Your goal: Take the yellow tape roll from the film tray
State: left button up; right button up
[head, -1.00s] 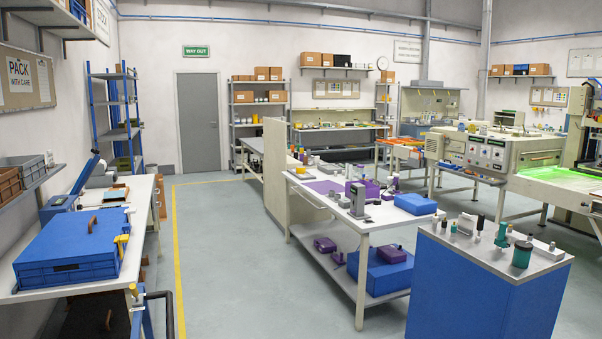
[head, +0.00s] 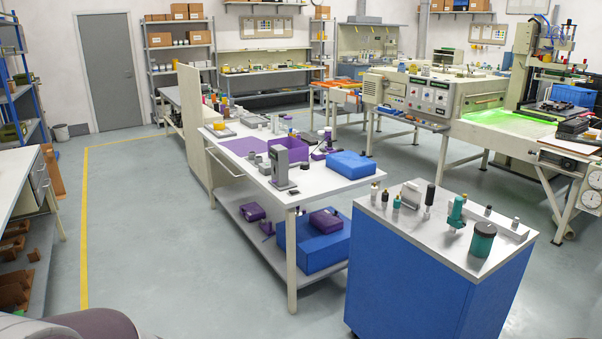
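I cannot make out the yellow tape roll or a film tray for certain in the head view; at this distance small things blur together. Neither of my grippers is in view. A grey rounded shape at the bottom left corner looks like part of my own body.
A white workbench (head: 340,185) holds a purple mat (head: 243,147), a grey upright device (head: 281,165) and a blue case (head: 351,165). A blue cabinet (head: 420,285) with small tools stands front right. Open floor (head: 170,235) lies left of the bench. A machine (head: 425,95) glows green behind.

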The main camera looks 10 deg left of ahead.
aim_at(219, 125)
jog(key=i+j+u, duration=0.3)
jog(key=i, duration=0.45)
jog(key=i+j+u, duration=0.3)
jog(key=i, duration=0.45)
jog(key=i+l+u, duration=0.1)
jog(key=i+u, duration=0.25)
jog(key=i, duration=0.4)
jog(key=i+l+u, duration=0.3)
jog(key=i, duration=0.45)
jog(key=i+j, duration=0.2)
jog(key=i, duration=1.55)
jog(key=i+j+u, duration=0.1)
jog(key=i, duration=1.7)
jog(key=i+z, duration=0.2)
jog(key=i, duration=0.3)
jog(key=i+j+z, duration=0.15)
jog(key=i, duration=0.3)
jog(key=i+j+z, duration=0.2)
jog(key=i, duration=0.3)
jog(key=l, duration=0.1)
